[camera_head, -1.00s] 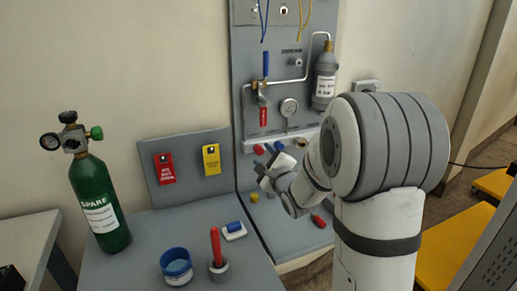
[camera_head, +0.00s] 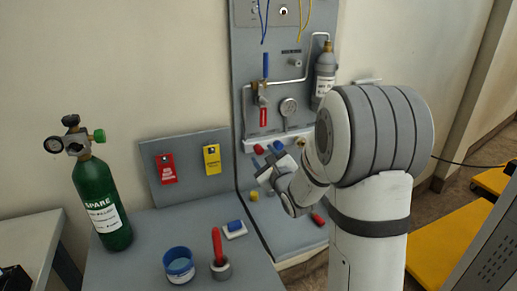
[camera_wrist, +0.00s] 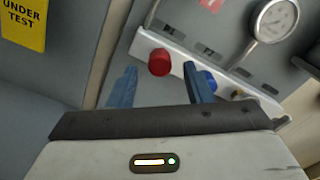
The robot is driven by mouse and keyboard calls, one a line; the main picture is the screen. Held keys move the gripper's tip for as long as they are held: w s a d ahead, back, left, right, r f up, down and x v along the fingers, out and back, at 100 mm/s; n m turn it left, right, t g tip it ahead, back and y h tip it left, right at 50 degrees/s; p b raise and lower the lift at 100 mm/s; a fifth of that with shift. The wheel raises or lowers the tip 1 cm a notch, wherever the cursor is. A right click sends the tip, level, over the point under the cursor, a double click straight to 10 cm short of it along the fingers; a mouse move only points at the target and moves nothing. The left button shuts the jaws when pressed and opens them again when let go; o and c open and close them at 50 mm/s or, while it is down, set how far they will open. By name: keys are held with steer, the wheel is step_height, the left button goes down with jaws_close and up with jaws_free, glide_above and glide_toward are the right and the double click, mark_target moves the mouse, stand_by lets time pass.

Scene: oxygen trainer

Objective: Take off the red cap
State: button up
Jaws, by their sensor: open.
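The red cap (camera_wrist: 160,62) sits on a pale strip on the grey panel. In the wrist view it lies ahead of my gripper (camera_wrist: 160,85), between the lines of its two blue fingers and apart from them. In the head view the red cap (camera_head: 258,149) shows just above my gripper (camera_head: 262,172), which is open and empty. A blue cap (camera_wrist: 208,80) sits on the same strip to the right, partly behind the right finger. In the head view the blue cap (camera_head: 278,146) is beside the red one.
A gauge (camera_wrist: 275,20) is mounted above the strip. Red and yellow tags hang left, the yellow tag (camera_head: 212,159) nearer the panel. A green spare cylinder (camera_head: 101,205), blue cup (camera_head: 178,265) and red-handled tool (camera_head: 217,245) stand on the left table.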

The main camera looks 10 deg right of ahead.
mark_target(259, 150)
steer(key=shift+w, duration=0.15)
stand_by(0.4)
steer(key=shift+w+a, duration=0.2)
steer(key=shift+w, duration=0.85)
steer(key=shift+c, duration=0.3)
steer(key=shift+b, duration=0.3)
jaws_close()
steer(key=shift+f+n+b, duration=0.2)
steer(key=shift+n+b, duration=0.7)
steer(key=shift+n, duration=0.1)
steer(key=shift+r+n, duration=0.15)
steer(key=shift+n, duration=0.55)
